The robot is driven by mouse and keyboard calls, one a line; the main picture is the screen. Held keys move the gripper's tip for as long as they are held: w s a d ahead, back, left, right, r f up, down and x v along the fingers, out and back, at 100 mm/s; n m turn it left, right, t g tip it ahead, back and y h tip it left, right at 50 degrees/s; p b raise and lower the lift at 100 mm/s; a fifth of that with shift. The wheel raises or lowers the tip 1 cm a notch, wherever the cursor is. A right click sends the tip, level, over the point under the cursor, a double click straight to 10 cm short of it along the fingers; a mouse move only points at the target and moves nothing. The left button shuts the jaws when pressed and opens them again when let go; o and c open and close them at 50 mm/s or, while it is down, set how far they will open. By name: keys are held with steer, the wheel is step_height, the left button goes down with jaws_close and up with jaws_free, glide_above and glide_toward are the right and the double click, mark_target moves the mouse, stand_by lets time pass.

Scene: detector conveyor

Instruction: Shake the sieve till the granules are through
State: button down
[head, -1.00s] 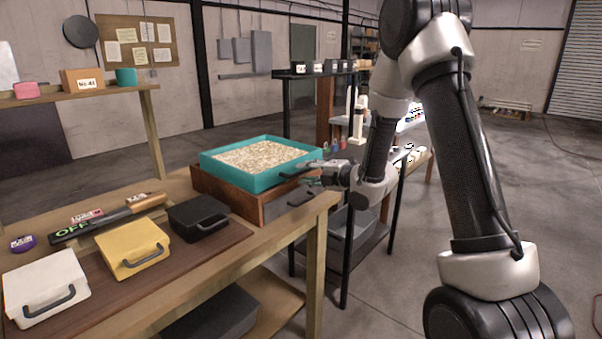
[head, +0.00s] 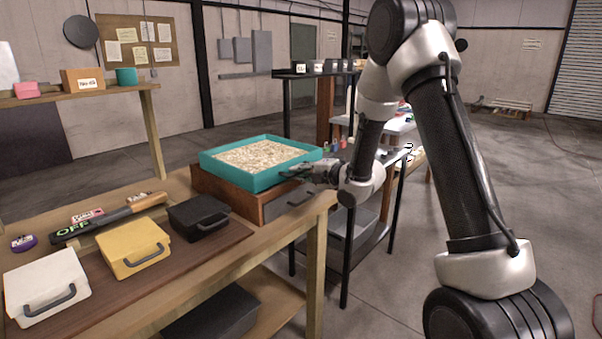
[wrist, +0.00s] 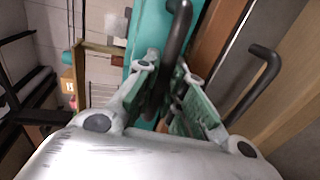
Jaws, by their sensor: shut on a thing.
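The teal sieve (head: 225,181) is a square tray sitting on a brown wooden box (head: 228,196) at the bench's far end. Pale granules (head: 262,154) cover its inside. My gripper (head: 306,172) is at the sieve's right side. In the wrist view my gripper (wrist: 165,95) is shut on the sieve's dark handle (wrist: 179,22), which runs between the fingers. The teal sieve wall (wrist: 148,40) shows beside the handle. The inside of the box below the sieve is hidden; its grey drawer front (head: 290,202) has a dark handle.
White (head: 45,287), yellow (head: 132,248) and black (head: 198,217) lidded boxes with handles stand along the bench front. A dark bar with an OFF sign (head: 75,231) lies behind them. A black metal rack (head: 345,240) stands close to the right of the bench.

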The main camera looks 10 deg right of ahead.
mark_target(288, 167)
steer(key=x, duration=0.2)
steer(key=r+x, duration=0.1)
steer(key=x, duration=0.2)
steer(key=shift+w+a, duration=0.2)
steer(key=shift+w, duration=0.25)
steer(key=shift+r, duration=0.1)
steer(key=c, duration=1.5)
jaws_free()
steer(key=shift+w+a, duration=0.1)
steer(key=shift+a, duration=0.05)
steer(key=v, duration=1.2)
